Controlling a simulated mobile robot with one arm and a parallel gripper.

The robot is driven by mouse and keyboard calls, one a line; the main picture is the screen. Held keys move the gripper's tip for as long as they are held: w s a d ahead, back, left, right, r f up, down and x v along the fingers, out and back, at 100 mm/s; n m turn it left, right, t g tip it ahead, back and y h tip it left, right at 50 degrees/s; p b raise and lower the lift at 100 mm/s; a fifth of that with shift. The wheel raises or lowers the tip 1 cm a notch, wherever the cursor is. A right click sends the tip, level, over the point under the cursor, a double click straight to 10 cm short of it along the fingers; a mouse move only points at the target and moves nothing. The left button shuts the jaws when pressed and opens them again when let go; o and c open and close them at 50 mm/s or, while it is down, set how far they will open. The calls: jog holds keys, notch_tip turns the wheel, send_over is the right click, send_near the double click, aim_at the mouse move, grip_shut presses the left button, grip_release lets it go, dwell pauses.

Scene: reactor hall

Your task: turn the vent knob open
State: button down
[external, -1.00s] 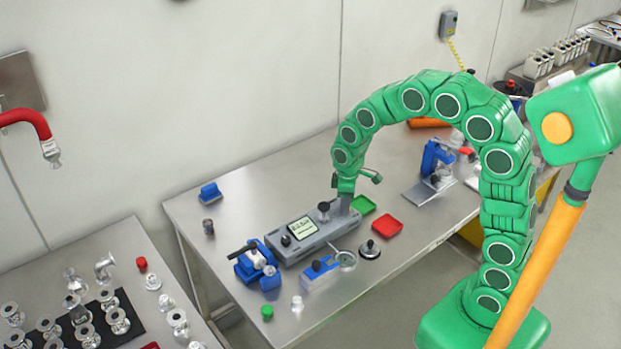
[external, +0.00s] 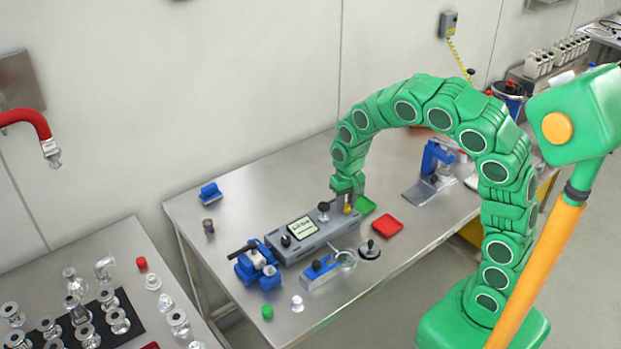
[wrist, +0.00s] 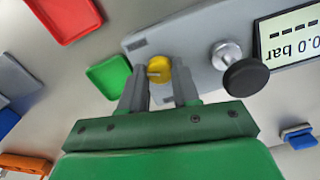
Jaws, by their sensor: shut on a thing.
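The vent knob is a small yellow knob (wrist: 159,66) on the right end of a grey panel box (external: 318,240). It also shows in the external view (external: 347,210), partly covered by my fingers. My gripper (wrist: 160,78) is over that end of the box, with one grey finger on each side of the yellow knob, shut on it. In the external view my gripper (external: 348,203) points straight down at the knob. The box also carries a display (external: 302,230), reading 0.0 bar in the wrist view, and black knobs (wrist: 246,77).
A green tray (wrist: 110,76) lies close beside the box end, with a red tray (external: 388,224) nearby. A blue clamp-like device (external: 256,264), a blue-and-grey fixture (external: 320,272) and a round metal piece (external: 370,250) stand around the box. The table behind the box is mostly clear.

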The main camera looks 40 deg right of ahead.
aim_at(346, 206)
jog(key=shift+m, duration=1.6)
jog(key=c, duration=0.8)
grip_release()
jog(key=shift+r, duration=0.1)
jog(key=shift+r, duration=3.85)
